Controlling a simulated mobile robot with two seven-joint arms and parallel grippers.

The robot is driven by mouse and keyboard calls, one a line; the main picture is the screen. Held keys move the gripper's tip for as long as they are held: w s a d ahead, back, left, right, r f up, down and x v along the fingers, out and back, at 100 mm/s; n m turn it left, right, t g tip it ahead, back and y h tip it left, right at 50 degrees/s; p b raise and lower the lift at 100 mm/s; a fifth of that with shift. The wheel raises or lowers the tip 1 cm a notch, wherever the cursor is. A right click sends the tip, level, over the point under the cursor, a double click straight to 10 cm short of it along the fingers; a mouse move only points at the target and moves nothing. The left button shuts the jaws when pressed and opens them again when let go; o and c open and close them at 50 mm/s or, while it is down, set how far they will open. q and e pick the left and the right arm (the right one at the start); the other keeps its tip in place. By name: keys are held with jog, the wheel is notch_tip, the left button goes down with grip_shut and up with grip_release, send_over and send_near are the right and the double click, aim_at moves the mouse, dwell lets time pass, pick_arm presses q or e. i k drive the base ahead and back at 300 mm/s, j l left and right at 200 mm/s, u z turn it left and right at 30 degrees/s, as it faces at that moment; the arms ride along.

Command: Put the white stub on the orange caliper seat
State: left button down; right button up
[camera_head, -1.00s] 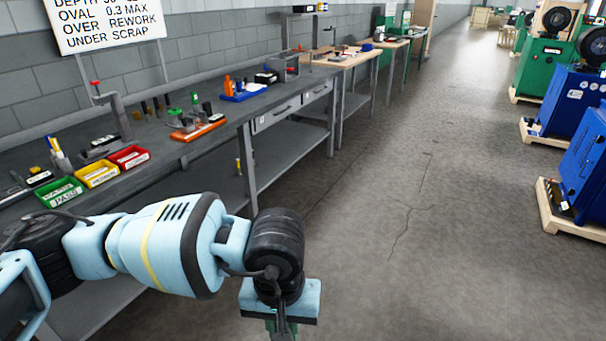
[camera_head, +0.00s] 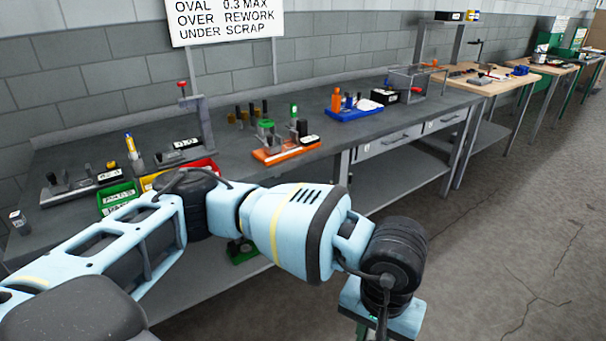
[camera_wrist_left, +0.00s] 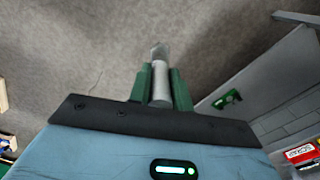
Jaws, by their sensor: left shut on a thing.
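My left gripper (camera_wrist_left: 160,72) shows in the left wrist view with two green fingers shut on a pale grey-white cylinder, the white stub (camera_wrist_left: 160,84), which sticks out past the fingertips over the floor. In the head view my left arm reaches across the front of the bench, and its wrist is at the lower right; the fingers and stub are not clear there. The orange caliper seat (camera_head: 287,152) is an orange base on the bench with grey and green-topped posts on it, well apart from the gripper. My right gripper is in neither view.
The grey bench (camera_head: 330,130) carries a blue tray (camera_head: 354,110), a red-handled stand (camera_head: 196,115), a green bin (camera_head: 117,197) and a red bin (camera_head: 205,168). A green item (camera_head: 241,250) is on the lower shelf. Open floor lies to the right of the bench.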

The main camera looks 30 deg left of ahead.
aim_at(290, 146)
jog(key=i+u, duration=0.1)
jog(key=i, duration=0.45)
jog(key=i+l+u, duration=0.1)
jog(key=i, duration=0.5)
jog(key=i+l+u, duration=0.15)
jog(key=i+u, duration=0.3)
jog(key=i+l+u, duration=0.3)
jog(key=i+u, duration=0.2)
jog(key=i+l+u, duration=0.6)
jog(key=k+l, duration=0.05)
jog(key=l, duration=0.05)
